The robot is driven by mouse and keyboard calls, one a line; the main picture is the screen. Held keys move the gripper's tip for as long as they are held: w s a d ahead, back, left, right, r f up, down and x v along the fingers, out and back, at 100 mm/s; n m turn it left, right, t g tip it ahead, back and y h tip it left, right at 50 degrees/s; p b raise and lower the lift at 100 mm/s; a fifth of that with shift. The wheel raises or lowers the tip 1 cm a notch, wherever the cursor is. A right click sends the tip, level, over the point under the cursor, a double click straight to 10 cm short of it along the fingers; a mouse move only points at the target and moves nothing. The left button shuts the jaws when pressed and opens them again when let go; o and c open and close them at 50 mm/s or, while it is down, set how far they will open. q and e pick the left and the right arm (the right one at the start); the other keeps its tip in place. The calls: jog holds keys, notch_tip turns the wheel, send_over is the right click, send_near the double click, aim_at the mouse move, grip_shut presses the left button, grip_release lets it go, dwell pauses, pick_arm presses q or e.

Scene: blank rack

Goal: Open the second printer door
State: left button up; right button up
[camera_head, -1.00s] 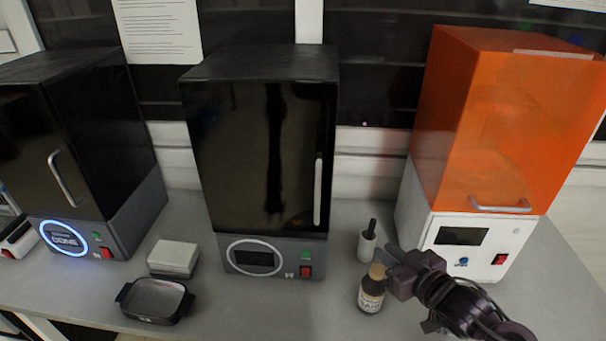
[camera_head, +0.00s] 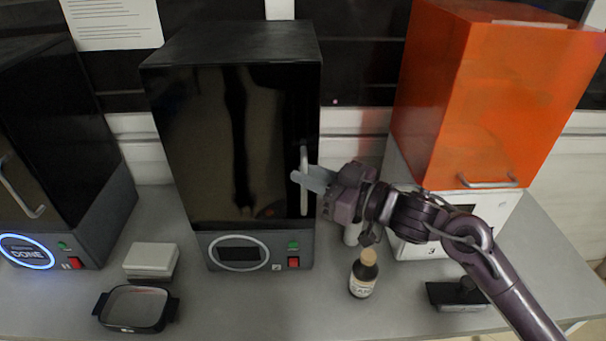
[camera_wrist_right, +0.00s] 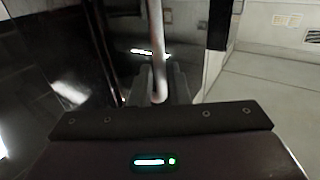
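The second printer is the black middle one (camera_head: 235,75), with a glossy dark door (camera_head: 215,150) that is closed flush. Its pale vertical handle (camera_head: 304,200) is on the door's right side. My right gripper (camera_head: 312,178) is at this handle, coming from the right. In the right wrist view, the handle (camera_wrist_right: 157,45) runs down between the two fingers (camera_wrist_right: 160,88), which stand close against it on both sides; the gripper looks shut on it. The finger contact itself is partly hidden. My left gripper is not in view.
A brown bottle (camera_head: 364,273) stands below my right forearm, and a white bottle (camera_head: 352,234) is partly hidden behind the gripper. An orange-hooded printer (camera_head: 480,95) is at right, another black printer (camera_head: 60,150) at left.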

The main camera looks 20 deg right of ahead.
jog(key=shift+w+a, duration=0.4)
jog(key=shift+w, duration=0.1)
grip_shut()
jog(key=shift+s+a, duration=0.1)
jog(key=shift+s, duration=0.05)
